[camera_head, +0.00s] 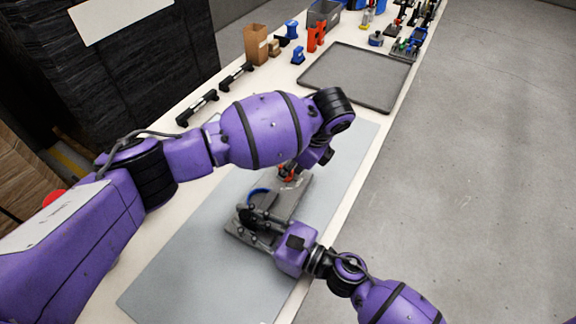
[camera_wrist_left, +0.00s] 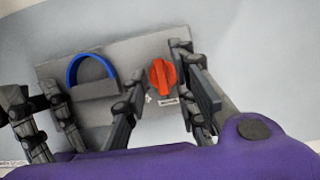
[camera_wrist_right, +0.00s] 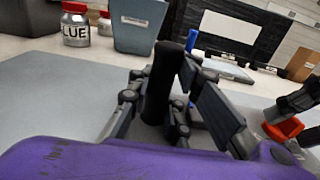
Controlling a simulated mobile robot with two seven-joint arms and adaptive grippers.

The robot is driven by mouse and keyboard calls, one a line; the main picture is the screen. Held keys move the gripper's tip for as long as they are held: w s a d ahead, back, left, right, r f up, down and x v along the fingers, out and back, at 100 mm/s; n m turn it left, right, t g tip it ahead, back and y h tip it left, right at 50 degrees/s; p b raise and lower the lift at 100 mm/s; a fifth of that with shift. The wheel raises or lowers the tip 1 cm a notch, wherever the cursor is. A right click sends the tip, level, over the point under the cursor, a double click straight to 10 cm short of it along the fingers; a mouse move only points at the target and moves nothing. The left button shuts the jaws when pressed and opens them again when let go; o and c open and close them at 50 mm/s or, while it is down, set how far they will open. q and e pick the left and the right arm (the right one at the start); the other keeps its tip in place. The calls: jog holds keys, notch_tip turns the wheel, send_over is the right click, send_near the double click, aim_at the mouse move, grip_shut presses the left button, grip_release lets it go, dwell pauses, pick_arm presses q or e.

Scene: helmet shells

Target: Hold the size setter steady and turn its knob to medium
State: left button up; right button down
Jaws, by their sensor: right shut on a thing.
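The size setter is a flat grey plate (camera_head: 286,205) with a blue arch (camera_wrist_left: 91,68) and an orange-red knob (camera_wrist_left: 162,77). The knob's ridge points roughly up and down in the left wrist view; a small label beside it is too small to read. My right gripper (camera_head: 252,221) is shut on the setter's upright black post (camera_wrist_right: 163,82). My left gripper (camera_wrist_left: 157,82) is open, with its fingers on either side of the knob and a gap visible. The knob (camera_wrist_right: 284,131) also shows beside the left fingers in the right wrist view.
The setter lies on a grey mat (camera_head: 182,262) on a long white table. A dark empty tray (camera_head: 362,76), black bars (camera_head: 197,108), a brown box (camera_head: 256,44) and several small parts stand farther back. My left arm spans the table above the mat.

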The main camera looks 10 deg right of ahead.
pick_arm(q)
jog(key=v, duration=1.2)
jog(key=shift+w, duration=0.1)
pick_arm(e)
jog(key=c, duration=1.5)
grip_release()
jog(key=shift+c, duration=0.2)
jog(key=shift+s, duration=0.1)
